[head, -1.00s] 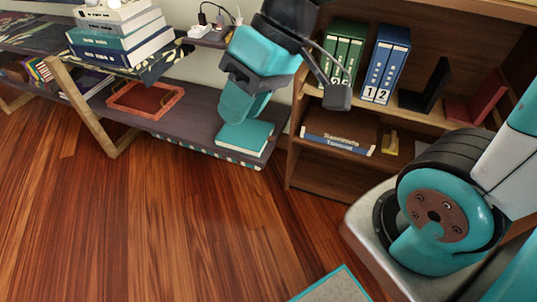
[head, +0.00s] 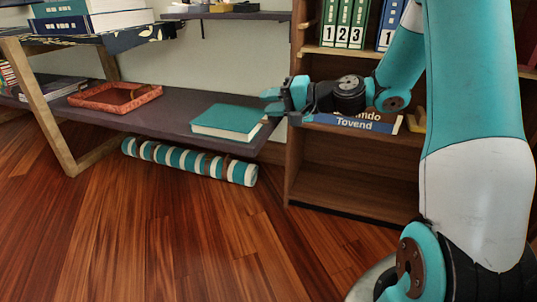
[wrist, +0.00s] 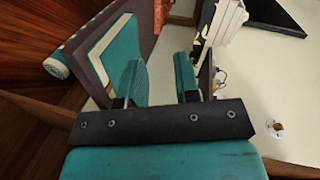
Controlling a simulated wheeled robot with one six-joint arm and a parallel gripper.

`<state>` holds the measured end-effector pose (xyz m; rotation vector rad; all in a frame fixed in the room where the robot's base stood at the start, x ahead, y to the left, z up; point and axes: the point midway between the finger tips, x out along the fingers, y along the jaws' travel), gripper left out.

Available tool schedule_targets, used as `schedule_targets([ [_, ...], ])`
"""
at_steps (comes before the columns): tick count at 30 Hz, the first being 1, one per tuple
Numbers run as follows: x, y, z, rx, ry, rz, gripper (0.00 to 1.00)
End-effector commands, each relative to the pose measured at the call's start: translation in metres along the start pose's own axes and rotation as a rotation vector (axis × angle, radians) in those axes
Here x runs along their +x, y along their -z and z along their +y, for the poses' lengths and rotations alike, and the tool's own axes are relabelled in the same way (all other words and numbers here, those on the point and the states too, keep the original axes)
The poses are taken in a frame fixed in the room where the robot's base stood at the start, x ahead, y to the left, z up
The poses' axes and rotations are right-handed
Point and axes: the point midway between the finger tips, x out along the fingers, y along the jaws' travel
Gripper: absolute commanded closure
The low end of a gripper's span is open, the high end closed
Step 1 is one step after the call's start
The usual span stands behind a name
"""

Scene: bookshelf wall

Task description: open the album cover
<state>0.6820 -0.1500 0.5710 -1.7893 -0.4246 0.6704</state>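The album (head: 228,121) is a teal-covered book with pale page edges. It lies flat and closed near the right end of the dark low shelf (head: 160,124). My gripper (head: 271,100) is just off the album's right end, at about cover height. In the wrist view the album (wrist: 120,50) is beyond the left finger, which hides part of it. The two teal fingers (wrist: 160,78) stand apart with nothing between them. I cannot tell whether a finger touches the album.
A red tray (head: 115,97) sits left on the same shelf. A striped teal and white roll (head: 188,163) lies below it. The wooden bookcase (head: 330,183) stands close on the right, with a lettered book (head: 368,123) near my wrist. Shelf space left of the album is clear.

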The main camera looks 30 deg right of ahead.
Motion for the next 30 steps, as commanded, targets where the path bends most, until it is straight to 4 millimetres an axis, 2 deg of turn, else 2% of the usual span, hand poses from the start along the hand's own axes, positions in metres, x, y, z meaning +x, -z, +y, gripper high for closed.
schedule_targets([
  [1, 0.001, 0.009, 0.053, 0.044, 0.023, 0.061, 0.7],
  [3, -0.006, 0.026, 0.089, 0.098, 0.059, 0.137, 0.7],
  [6, -0.019, 0.046, 0.133, 0.162, 0.106, 0.236, 0.7],
  [9, -0.031, 0.061, 0.165, 0.212, 0.145, 0.313, 0.7],
  [12, -0.041, 0.07, 0.185, 0.244, 0.171, 0.365, 0.7],
  [15, -0.046, 0.076, 0.192, 0.259, 0.184, 0.391, 0.7],
  [19, -0.045, 0.08, 0.189, 0.266, 0.19, 0.399, 0.7],
  [30, -0.012, 0.096, 0.178, 0.266, 0.188, 0.395, 0.7],
])
